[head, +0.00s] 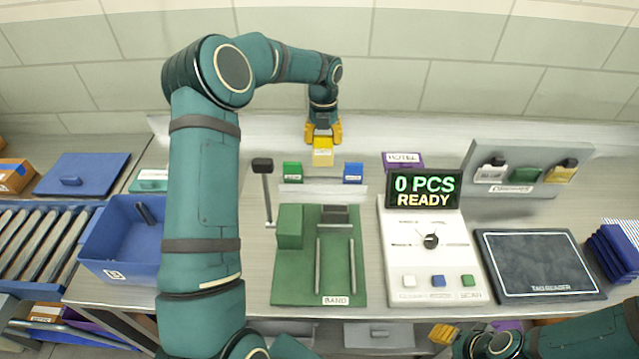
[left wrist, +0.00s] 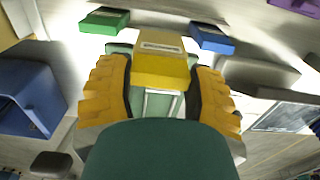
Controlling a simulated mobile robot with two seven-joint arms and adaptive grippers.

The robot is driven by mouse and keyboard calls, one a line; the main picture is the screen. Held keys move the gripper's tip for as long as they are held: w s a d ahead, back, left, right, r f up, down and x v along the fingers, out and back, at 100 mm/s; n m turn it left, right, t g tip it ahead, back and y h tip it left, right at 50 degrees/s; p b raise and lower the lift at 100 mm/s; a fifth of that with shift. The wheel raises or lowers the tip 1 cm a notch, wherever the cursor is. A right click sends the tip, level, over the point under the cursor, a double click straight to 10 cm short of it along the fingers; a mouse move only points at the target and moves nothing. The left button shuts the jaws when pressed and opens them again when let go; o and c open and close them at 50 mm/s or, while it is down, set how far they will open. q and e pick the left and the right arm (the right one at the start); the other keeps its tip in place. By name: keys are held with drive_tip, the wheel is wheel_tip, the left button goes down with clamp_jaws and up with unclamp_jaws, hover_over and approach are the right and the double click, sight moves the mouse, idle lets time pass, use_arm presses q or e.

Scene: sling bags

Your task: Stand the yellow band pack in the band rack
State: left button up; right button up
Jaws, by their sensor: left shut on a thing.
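The yellow band pack (head: 322,157) is held in my left gripper (head: 322,134), above the back of the bench. In the left wrist view the pack (left wrist: 160,66) sits between the two yellow fingers, its label strip facing up. The band rack (head: 322,193) appears as a pale low strip behind the green board. A green pack (head: 292,172) stands at its left and a blue pack (head: 353,173) at its right, with a gap between them. The yellow pack is over that gap. My right gripper (head: 442,334) is low at the bottom edge, partly hidden; its jaw state is unclear.
A green board (head: 345,290) marked BAND stands in front of the rack, with a black-topped post (head: 262,166) at its left. A console (head: 425,255) reading "0 PCS READY" is to the right. A purple box (head: 402,160) lies behind the console.

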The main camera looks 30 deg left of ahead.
sight(323, 165)
use_arm(q)
wheel_tip(323, 165, down, 10)
drive_tip(key=shift+r, duration=0.2)
drive_tip(key=shift+f, duration=0.1)
idle(0.3)
drive_tip(key=o, duration=1.2)
drive_tip(key=shift+f, duration=0.1)
wheel_tip(323, 165, up, 12)
drive_tip(key=shift+r, duration=0.25)
drive_tip(key=shift+f, duration=0.1)
